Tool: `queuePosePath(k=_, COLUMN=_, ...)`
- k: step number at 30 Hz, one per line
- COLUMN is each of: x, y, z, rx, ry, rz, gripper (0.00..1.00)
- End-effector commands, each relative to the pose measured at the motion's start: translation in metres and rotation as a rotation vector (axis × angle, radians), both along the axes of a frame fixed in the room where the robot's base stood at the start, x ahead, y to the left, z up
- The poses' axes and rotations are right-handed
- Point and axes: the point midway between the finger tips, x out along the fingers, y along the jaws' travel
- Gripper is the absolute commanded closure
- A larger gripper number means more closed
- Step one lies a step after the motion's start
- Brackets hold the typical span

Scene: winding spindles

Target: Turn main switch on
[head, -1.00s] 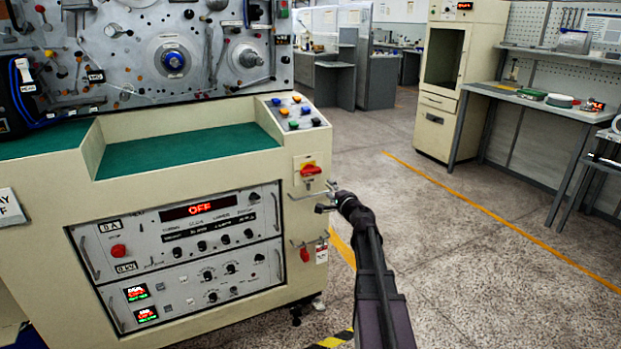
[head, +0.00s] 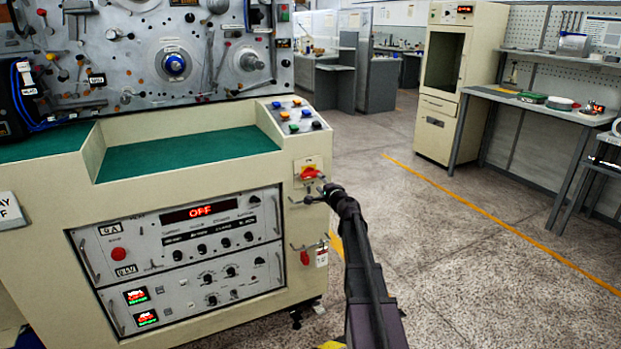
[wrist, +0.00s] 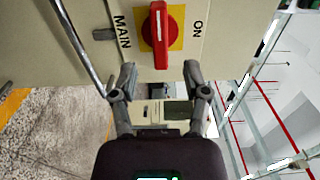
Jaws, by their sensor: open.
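The main switch (head: 310,172) is a red rotary knob on a yellow plate, on the cream front of the machine near its right corner. In the wrist view the knob (wrist: 160,32) is at top middle, between the printed words MAIN on the left and ON on the right. Its handle lies across the line between those words. My gripper (wrist: 160,78) is open and empty, with one finger to each side of the knob's line and the tips short of it. In the head view my gripper (head: 316,193) is just below and right of the switch.
A red OFF display (head: 201,211) is lit on the control panel. A metal handle bar (wrist: 82,48) runs close to my left finger in the wrist view. A red button (head: 305,257) and white tag sit below the switch. Open floor (head: 450,260) lies to the right.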

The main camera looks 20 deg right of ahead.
Motion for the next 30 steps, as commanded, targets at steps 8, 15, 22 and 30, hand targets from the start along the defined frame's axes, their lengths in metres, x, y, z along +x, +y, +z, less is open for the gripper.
queuePosePath(k=8, x=0.043, y=0.001, z=0.0, rx=0.0, ry=0.0, rz=0.0, gripper=0.4)
queuePosePath(k=15, x=0.059, y=0.001, z=0.0, rx=0.0, ry=0.0, rz=0.0, gripper=0.4)
queuePosePath(k=22, x=0.061, y=0.002, z=0.0, rx=0.0, ry=0.0, rz=0.0, gripper=0.4)
queuePosePath(k=30, x=0.061, y=0.002, z=0.0, rx=0.0, ry=0.0, rz=0.0, gripper=0.73)
